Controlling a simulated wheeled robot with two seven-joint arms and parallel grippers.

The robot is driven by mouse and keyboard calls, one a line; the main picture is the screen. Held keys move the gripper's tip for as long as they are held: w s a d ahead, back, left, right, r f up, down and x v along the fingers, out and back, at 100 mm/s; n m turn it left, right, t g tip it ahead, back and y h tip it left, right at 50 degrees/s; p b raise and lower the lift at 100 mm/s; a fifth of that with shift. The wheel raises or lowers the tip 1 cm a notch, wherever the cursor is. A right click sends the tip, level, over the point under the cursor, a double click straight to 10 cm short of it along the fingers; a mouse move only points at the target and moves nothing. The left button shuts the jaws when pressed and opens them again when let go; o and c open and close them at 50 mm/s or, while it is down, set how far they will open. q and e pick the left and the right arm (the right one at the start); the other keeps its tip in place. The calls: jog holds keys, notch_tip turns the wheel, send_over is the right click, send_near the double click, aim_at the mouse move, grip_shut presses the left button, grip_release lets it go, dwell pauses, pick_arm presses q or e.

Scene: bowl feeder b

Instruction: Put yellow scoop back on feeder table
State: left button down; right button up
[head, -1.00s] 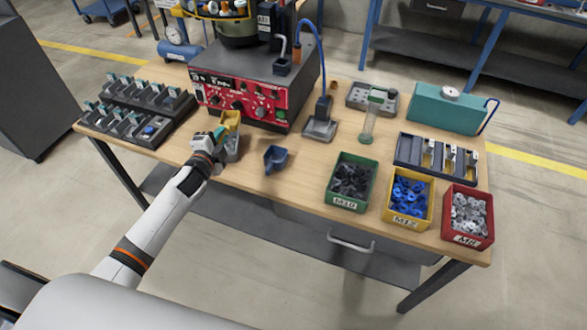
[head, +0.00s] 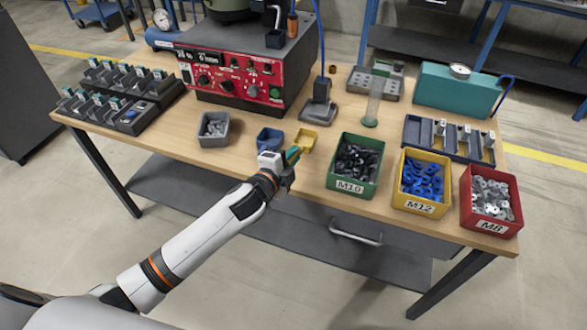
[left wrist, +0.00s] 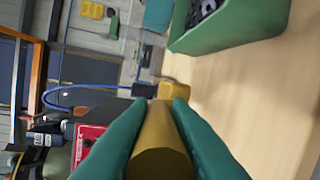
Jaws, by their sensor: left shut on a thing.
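The yellow scoop (head: 306,138) is over the feeder table (head: 228,172), right of the blue scoop (head: 269,137) and left of the green M10 bin. My left gripper (head: 293,154) is shut on the scoop's handle. In the left wrist view the handle (left wrist: 162,145) lies between the two green fingers of the left gripper (left wrist: 160,115), with part of the scoop's yellow head (left wrist: 174,90) beyond it. Whether the scoop touches the tabletop is unclear. My right gripper is not in view.
The green bin (head: 347,186) stands close on the right, with a yellow bin (head: 413,205) and a red bin (head: 490,222) beyond. A grey bin (head: 213,138) of small parts stands left of the blue scoop. The red-fronted feeder unit (head: 235,82) is behind. Bare tabletop lies around the scoops.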

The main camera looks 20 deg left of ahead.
pick_arm(q)
jog(key=shift+f+b, duration=0.3)
jog(key=shift+f, duration=1.95)
jog(key=shift+f, duration=0.2)
jog(key=c, duration=1.3)
grip_release()
jog(key=shift+r, duration=0.3)
jog(key=shift+v, duration=6)
